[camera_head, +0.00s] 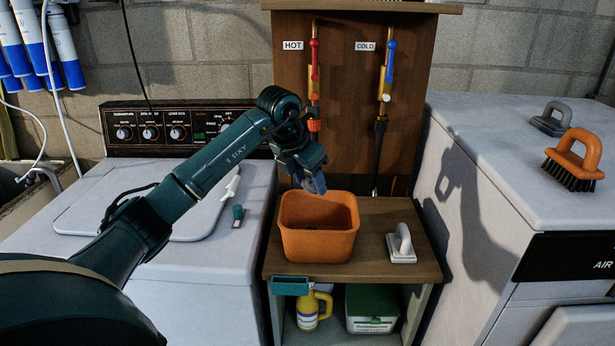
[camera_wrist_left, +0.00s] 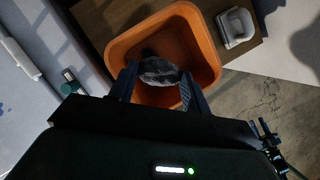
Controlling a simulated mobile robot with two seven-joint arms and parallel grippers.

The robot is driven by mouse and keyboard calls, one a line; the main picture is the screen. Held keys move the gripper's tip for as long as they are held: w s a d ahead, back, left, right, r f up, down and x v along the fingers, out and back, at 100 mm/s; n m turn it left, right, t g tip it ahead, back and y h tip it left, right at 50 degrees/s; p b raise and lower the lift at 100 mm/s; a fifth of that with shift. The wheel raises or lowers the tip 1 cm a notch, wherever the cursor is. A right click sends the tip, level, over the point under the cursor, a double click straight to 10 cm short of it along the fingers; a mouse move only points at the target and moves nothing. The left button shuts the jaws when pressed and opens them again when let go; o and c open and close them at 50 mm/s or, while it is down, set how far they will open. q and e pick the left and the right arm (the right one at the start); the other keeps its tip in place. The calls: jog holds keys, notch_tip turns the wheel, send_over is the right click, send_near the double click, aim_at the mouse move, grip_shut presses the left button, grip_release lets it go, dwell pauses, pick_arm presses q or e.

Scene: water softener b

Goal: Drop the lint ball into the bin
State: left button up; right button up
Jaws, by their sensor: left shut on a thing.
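The orange bin (camera_head: 318,243) stands on a wooden shelf unit in the middle of the head view. In the left wrist view the gripper (camera_wrist_left: 157,88) is shut on a grey lint ball (camera_wrist_left: 159,71), held between the two fingers over the bin's opening. The bin also shows in the left wrist view (camera_wrist_left: 205,50). A dark patch lies inside the bin; I cannot tell whether it is an object or shadow. My right gripper is not in view.
The wooden shelf top (camera_head: 385,262) carries a white-handled brush (camera_head: 402,245) right of the bin. A washer (camera_head: 75,262) stands left, with a small green-ended tool (camera_head: 238,215). A white machine (camera_head: 480,170) on the right holds an orange brush (camera_head: 575,158). Hot and cold pipes rise behind the bin.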

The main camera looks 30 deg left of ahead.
aim_at(306, 188)
pick_arm(q)
notch_tip(306, 188, down, 4)
jog(key=shift+r+b, duration=0.1)
jog(key=shift+b, duration=1.15)
jog(key=shift+f+b, duration=0.45)
jog(key=shift+f, duration=0.1)
jog(key=o, duration=1)
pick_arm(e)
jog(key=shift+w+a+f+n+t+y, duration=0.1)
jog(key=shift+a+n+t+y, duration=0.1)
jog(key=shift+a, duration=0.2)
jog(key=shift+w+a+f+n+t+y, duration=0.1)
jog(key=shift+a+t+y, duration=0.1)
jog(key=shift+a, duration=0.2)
